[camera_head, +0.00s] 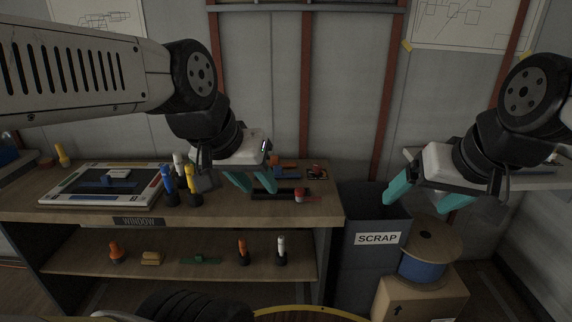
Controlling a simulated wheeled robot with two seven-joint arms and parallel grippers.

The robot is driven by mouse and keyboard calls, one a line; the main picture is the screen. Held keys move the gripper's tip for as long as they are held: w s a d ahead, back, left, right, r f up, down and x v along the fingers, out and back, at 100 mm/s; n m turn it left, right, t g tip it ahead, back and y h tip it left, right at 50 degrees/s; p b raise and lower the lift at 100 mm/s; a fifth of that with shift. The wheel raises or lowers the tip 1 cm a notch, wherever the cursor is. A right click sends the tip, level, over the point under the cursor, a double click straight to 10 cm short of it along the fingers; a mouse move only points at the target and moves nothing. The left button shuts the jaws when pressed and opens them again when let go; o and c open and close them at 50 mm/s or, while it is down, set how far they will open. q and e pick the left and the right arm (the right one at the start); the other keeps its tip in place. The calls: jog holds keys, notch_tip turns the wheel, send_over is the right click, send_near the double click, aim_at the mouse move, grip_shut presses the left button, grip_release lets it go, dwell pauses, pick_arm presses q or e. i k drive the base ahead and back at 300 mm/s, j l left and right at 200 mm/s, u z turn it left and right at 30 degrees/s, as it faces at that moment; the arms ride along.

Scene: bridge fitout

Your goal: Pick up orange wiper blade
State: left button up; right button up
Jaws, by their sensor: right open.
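An orange strip (285,161) lies at the back of the bench top, partly hidden behind my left gripper; it is too small and dark to tell if it is the orange wiper blade. My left gripper (254,184) hangs over the bench, its teal fingers apart with nothing visible between them. My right gripper (427,197) is open and empty, in front of and above the scrap bin, well right of the bench.
A white-framed window panel (60,199) with a blue strip lies on the bench left. Blue (168,181) and yellow (190,179) handles stand left of my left gripper. A dark bin marked SCRAP (375,260) stands right of the bench, beside a spool (424,268) on a box (420,301).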

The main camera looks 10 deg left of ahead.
aim_at(274, 159)
jog(key=i+j+u, duration=0.1)
jog(key=i, duration=0.35)
jog(key=i+j+u, duration=0.15)
jog(key=i+j, duration=0.15)
jog(key=i, duration=0.15)
jog(key=i+j+u, duration=0.1)
jog(key=i, duration=0.4)
